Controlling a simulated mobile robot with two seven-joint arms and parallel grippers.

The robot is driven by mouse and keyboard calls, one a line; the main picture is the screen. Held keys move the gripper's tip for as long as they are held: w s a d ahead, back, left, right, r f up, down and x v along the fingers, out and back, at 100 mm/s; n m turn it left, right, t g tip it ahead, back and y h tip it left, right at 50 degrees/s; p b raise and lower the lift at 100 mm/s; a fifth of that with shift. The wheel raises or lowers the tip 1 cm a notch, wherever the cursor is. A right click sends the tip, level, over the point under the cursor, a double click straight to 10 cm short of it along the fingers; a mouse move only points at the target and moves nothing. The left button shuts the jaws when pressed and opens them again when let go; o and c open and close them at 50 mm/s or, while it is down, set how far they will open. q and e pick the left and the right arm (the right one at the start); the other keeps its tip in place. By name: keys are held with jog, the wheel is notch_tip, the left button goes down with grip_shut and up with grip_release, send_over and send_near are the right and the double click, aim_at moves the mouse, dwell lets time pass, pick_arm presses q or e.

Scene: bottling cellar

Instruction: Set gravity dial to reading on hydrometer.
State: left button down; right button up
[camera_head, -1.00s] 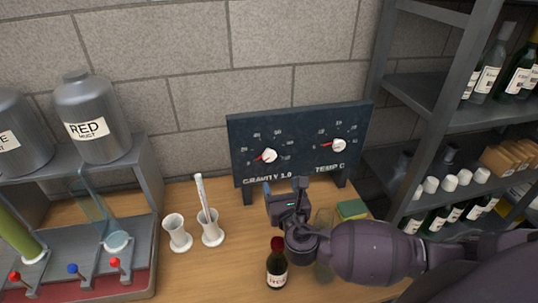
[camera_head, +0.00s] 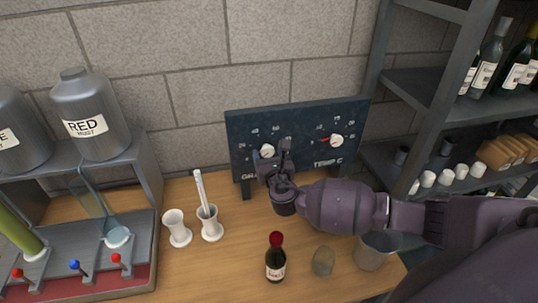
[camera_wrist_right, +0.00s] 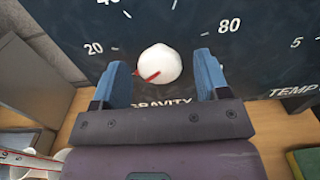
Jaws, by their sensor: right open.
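The gravity dial is a white knob with a red pointer (camera_wrist_right: 157,64) on a dark panel (camera_head: 237,128). In the right wrist view its pointer slants to the lower left, below the 20 mark. In the head view the knob (camera_head: 266,151) is partly hidden by my right gripper (camera_head: 276,162). In the right wrist view the open blue fingers of this gripper (camera_wrist_right: 165,79) stand on either side of the knob's lower part, not closed on it. The hydrometer (camera_head: 201,190) stands tilted in a white cylinder (camera_head: 211,228); its scale is too small to read. My left gripper is out of view.
The temperature dial (camera_head: 336,141) is right of the gravity dial. A small wine bottle (camera_head: 276,258), a glass (camera_head: 323,261) and a grey cup (camera_head: 371,252) stand in front. An empty white cylinder (camera_head: 177,228) is left of the hydrometer. A shelf (camera_head: 420,95) rises at right.

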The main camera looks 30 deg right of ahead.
jog(key=c, duration=0.9)
